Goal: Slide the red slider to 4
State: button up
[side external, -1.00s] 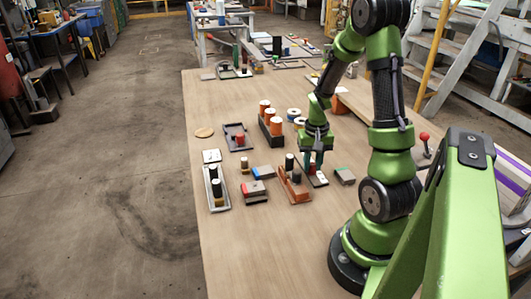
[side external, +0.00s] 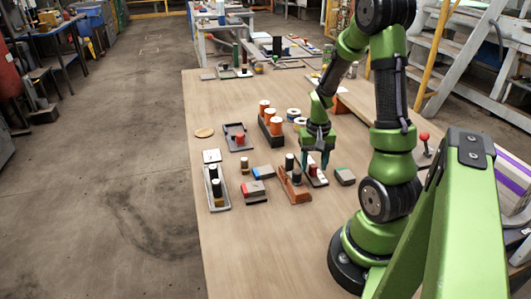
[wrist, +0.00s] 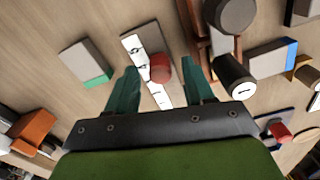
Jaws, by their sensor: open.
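The red slider (wrist: 159,68) is a short red cylinder on a narrow strip with white number labels (wrist: 133,45). In the side external view the red slider (side external: 313,171) shows just under my gripper (side external: 317,163), and the white end of the strip (side external: 322,181) lies nearer the camera. My gripper (wrist: 160,75) is open, with one green finger on each side of the slider. I cannot see contact with either finger. The label digits are too small or hidden to read, so I cannot tell which number the slider is at.
A brown rail with dark cylinders (side external: 293,186) stands close to the left of the strip. A grey block with a green edge (side external: 345,176) lies to its right. A rack of orange and white cylinders (side external: 270,122) stands behind. The table's front area is clear.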

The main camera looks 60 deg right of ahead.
aim_at(312, 165)
notch_tip(312, 165, up, 16)
dwell(0.3)
jog(key=shift+d, duration=0.1)
jog(key=w+a+r+n+t+y, duration=0.1)
jog(key=a+r+n+t, duration=0.1)
jog(key=a, duration=1.1)
jog(key=w+a+r+n+t+y, duration=0.1)
jog(key=a+r+n+t, duration=0.2)
jog(key=a, duration=0.9)
jog(key=shift+a+n+t, duration=0.4)
jog(key=shift+n+t, duration=0.7)
jog(key=shift+r, duration=0.1)
